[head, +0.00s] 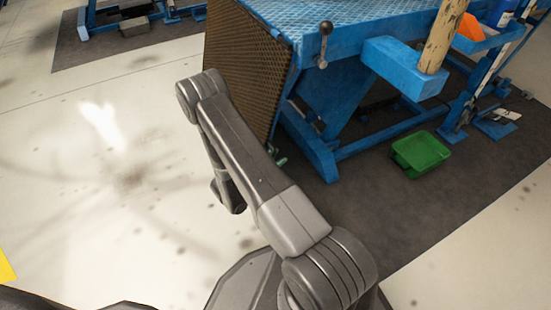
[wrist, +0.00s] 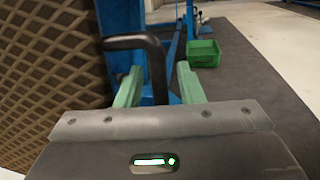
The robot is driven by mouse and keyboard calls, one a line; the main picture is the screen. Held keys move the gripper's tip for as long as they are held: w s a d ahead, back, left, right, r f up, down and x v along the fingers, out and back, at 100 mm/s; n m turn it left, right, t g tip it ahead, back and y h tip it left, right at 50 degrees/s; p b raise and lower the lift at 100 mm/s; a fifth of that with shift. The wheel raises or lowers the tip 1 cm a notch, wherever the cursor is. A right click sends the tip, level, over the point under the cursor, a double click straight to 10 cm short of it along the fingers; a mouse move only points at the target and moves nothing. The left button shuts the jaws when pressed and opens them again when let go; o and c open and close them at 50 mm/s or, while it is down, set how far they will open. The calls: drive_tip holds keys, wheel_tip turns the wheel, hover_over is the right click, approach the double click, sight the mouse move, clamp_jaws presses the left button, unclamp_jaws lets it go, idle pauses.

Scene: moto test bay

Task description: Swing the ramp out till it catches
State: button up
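The ramp (head: 246,72) is a tan-and-black mesh panel hanging steeply from the left end of the blue lift table (head: 350,18). In the wrist view the ramp (wrist: 45,65) fills the left side. A black bent handle (wrist: 133,42) reaches out from beside the ramp's edge, and its downward leg passes between my fingers. My gripper (wrist: 158,68) has two green fingers, apart, with gaps visible beside the handle leg. In the head view my arm mostly hides my gripper; a bit of green finger (head: 279,157) shows by the ramp's lower edge. No catch is clearly visible.
A ball-topped lever (head: 324,44) stands on the table's near side. A green bin (head: 420,153) sits on the dark mat (head: 365,205), right of the table's blue legs. Pale floor (head: 110,190) left of the ramp is clear. Another blue stand (head: 140,14) is at the back left.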

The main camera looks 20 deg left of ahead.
clamp_jaws()
drive_tip(key=shift+s+a, duration=0.1)
drive_tip(key=s+a+r+g+y+p, duration=0.3)
drive_tip(key=s+a+r+g+p, duration=0.2)
drive_tip(key=s+a+r+p, duration=0.4)
drive_tip(key=s+a+r, duration=0.1)
drive_tip(key=s+a, duration=0.2)
drive_tip(key=s, duration=0.2)
drive_tip(key=shift+m+y, duration=0.3)
drive_tip(key=shift+m, duration=0.1)
